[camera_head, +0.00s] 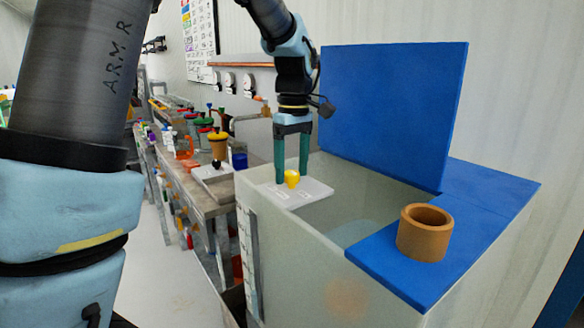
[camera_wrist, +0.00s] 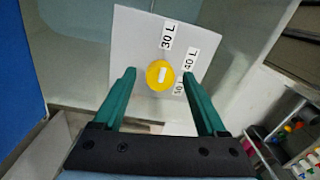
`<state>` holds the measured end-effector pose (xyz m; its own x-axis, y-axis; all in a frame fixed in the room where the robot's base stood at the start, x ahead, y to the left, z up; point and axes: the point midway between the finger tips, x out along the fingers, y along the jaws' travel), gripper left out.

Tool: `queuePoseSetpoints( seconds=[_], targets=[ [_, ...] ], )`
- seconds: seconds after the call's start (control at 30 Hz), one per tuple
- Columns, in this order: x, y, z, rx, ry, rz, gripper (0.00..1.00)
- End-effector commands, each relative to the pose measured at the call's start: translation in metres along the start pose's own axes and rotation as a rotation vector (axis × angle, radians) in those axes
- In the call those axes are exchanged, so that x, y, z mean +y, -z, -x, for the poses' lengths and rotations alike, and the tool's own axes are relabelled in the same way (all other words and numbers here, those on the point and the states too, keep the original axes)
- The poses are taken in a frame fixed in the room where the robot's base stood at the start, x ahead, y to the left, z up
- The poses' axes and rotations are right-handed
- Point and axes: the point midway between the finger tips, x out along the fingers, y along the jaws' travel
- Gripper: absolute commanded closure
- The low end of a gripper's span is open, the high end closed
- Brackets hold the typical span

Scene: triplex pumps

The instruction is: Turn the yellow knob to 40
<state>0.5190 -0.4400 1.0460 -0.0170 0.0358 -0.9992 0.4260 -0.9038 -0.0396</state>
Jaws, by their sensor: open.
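In the wrist view the round knob (camera_wrist: 160,76) carries a white mark lined up roughly with the "30 L" label (camera_wrist: 167,35). The "40 L" label (camera_wrist: 191,58) is to its right, and a "50 L" label (camera_wrist: 179,87) is partly hidden by a finger. My gripper (camera_wrist: 159,73) is open, pointing down, with one green finger on each side of the knob. I cannot tell whether the fingers touch it.
The tank (camera_head: 320,262) has an open top, a raised blue panel (camera_head: 390,115) behind, and a blue lid section with a brown ring (camera_head: 425,232) at right. A cluttered bench (camera_head: 205,190) with bottles stands to the left.

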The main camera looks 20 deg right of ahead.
Motion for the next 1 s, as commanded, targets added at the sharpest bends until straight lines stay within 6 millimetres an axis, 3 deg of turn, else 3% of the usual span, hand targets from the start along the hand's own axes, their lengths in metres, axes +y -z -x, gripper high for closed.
queuePoseSetpoints(
  seconds=[0.33, 1.0],
  targets=[
    [0.0001, 0.0, -0.0033, 0.0, 0.0, 0.0, 0.28],
    [-0.0002, 0.0, -0.003, 0.0, 0.0, 0.0, 1.0]
  ],
)
